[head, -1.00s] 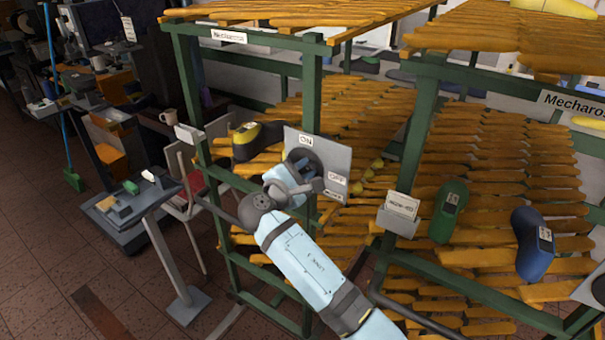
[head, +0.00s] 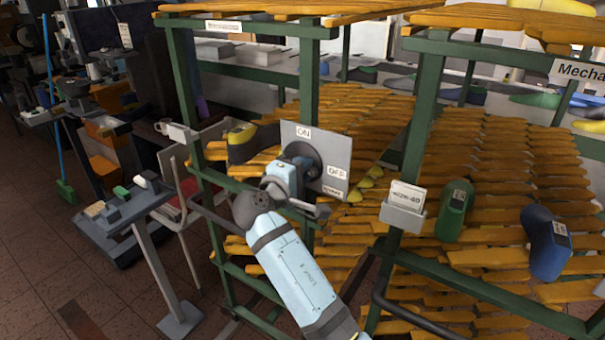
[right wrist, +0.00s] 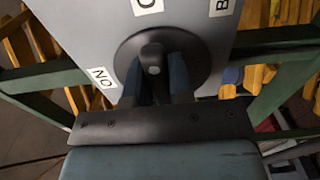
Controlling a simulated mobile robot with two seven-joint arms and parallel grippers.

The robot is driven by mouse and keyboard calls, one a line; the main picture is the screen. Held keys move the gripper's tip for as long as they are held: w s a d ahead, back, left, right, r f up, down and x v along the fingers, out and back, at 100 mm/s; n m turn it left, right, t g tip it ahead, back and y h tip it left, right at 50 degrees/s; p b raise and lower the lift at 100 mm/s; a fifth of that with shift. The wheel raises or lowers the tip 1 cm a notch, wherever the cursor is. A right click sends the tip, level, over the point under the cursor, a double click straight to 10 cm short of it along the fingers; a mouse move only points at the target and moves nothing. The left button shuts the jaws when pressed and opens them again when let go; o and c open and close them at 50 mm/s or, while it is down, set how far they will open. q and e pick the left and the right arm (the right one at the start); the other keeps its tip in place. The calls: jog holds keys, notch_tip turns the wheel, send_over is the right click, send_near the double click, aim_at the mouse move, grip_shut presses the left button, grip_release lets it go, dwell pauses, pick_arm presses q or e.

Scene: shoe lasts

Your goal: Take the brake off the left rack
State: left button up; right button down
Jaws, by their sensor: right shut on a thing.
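The left rack (head: 312,103) has a green frame and orange slatted shelves. On its front post is a grey brake plate (head: 338,152) with labels ON and OFF and a round dark dial; in the right wrist view the dark brake knob (right wrist: 152,57) stands on the dial. My right gripper (right wrist: 155,82) is at the dial, its two blue fingers shut on the knob, one on either side. In the head view my wrist covers part of the dial, so the knob's pointing is hard to read. My left gripper is not in view.
A second rack (head: 424,110) stands right of it, with a card holder (head: 403,208), a green last (head: 454,210) and a blue last (head: 546,243). A dark and yellow last (head: 251,142) lies left of the plate. A small grey stand (head: 150,215) and a chair are at left.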

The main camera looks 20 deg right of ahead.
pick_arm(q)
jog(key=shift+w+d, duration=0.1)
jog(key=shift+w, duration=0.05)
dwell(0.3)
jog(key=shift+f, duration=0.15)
pick_arm(e)
jog(key=c, duration=1)
grip_release()
